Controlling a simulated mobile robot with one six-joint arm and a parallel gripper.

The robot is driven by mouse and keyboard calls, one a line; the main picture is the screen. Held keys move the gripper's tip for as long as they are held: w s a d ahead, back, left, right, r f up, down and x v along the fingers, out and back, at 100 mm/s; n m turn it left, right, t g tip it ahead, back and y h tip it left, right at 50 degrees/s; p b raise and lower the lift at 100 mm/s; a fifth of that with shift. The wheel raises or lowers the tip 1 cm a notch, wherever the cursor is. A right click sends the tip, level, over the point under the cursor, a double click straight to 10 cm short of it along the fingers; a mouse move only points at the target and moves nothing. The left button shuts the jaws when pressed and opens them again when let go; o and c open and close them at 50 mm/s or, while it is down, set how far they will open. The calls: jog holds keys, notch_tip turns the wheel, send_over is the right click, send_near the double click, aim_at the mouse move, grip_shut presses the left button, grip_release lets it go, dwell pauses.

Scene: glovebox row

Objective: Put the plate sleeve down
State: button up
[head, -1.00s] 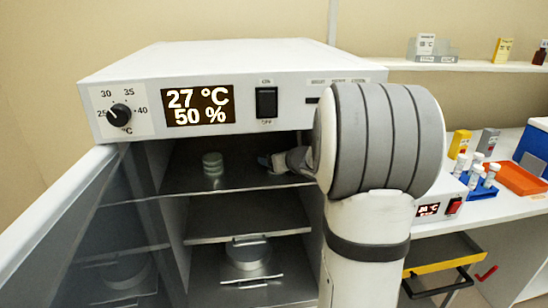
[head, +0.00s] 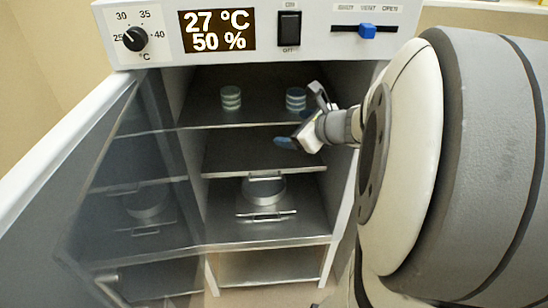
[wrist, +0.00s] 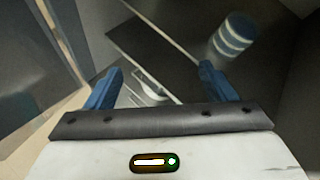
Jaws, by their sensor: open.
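A blue-and-white banded stack (head: 296,99), which looks like the plate sleeve, stands upright on the right of the incubator's top shelf (head: 262,108). It also shows in the wrist view (wrist: 233,35), beyond and to the right of the fingers. My gripper (head: 303,117) is open and empty at the front right of the cabinet opening, in front of the stack and apart from it. Its blue fingers show spread in the wrist view (wrist: 156,74). A second, greenish banded stack (head: 231,98) stands on the left of the same shelf.
The glass-panelled door (head: 85,130) stands open on the left. The middle shelf (head: 262,157) looks bare. A lower shelf (head: 222,228) holds a round metal vessel (head: 264,190) with handles. The right cabinet wall is close to my arm.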

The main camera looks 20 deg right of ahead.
jog(key=s+a+f+n+g+y, duration=0.2)
jog(key=s+a+n+g, duration=0.2)
jog(key=a+n, duration=0.5)
jog(key=s+a+f+n+g+h, duration=0.1)
jog(key=s+f+n+g+h, duration=0.1)
jog(key=s+n, duration=0.4)
jog(key=s+a+f+n+g+h, duration=0.1)
jog(key=s+n, duration=0.5)
jog(key=n, duration=0.7)
jog(key=shift+s+a+f+n+g+h, duration=0.3)
jog(key=shift+f+g+h, duration=0.3)
jog(key=shift+g+h, duration=0.55)
